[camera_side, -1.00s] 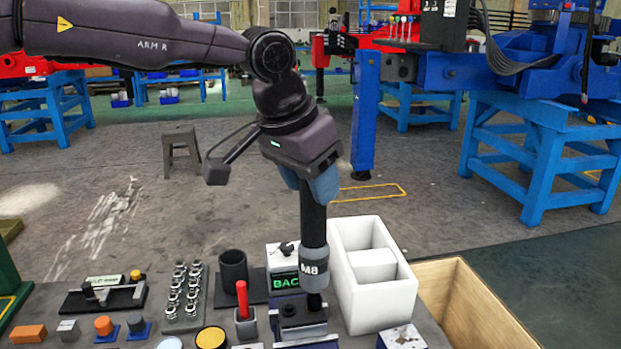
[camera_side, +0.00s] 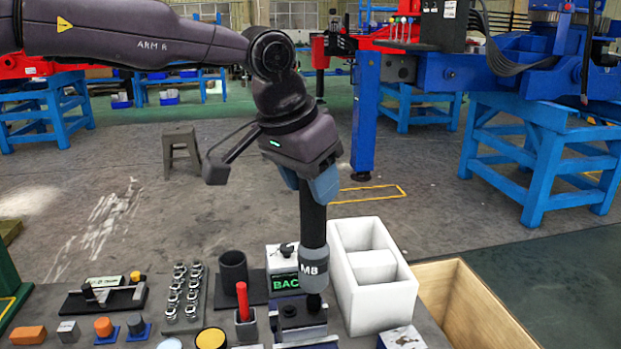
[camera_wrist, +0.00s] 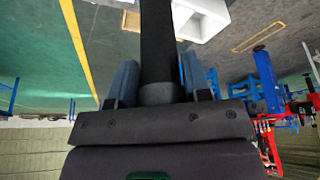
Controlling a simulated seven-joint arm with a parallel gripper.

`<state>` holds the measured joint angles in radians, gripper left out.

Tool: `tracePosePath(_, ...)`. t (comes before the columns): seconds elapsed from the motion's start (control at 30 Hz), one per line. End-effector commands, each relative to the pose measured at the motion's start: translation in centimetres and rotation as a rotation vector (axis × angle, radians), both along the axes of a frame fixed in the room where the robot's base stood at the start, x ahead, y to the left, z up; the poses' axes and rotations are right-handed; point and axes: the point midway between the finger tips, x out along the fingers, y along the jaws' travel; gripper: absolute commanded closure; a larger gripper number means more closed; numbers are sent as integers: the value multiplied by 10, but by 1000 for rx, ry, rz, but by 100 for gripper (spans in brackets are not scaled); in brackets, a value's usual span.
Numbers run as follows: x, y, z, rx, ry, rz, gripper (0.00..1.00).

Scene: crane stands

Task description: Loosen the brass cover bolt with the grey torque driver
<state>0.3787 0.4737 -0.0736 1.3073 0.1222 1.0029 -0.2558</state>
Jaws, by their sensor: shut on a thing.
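My gripper (camera_side: 318,186) is shut on the torque driver (camera_side: 313,226), which has a black shaft and a grey collar marked M8. The driver stands upright, its tip down at a dark blue block (camera_side: 300,318) on the bench. The tip hides what lies under it, and I cannot make out the brass cover bolt. In the wrist view the driver's dark shaft (camera_wrist: 158,45) runs up between the two blue fingers.
A white two-part bin (camera_side: 375,275) stands close right of the driver, with an open wooden box (camera_side: 468,300) beyond. Left are a red-handled tool (camera_side: 243,302), a black cup (camera_side: 233,270) and a rack of sockets (camera_side: 185,292). A box with a green-lettered display (camera_side: 284,282) stands behind.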

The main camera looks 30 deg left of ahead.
Motion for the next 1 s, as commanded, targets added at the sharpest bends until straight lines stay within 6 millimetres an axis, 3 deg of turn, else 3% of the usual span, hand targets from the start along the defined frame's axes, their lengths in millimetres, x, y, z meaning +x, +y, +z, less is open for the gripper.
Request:
tracePosePath(0.27,0,1,-1,4,6,1,97)
tracePosePath(1.0,0,0,48,-2,-6,0,97)
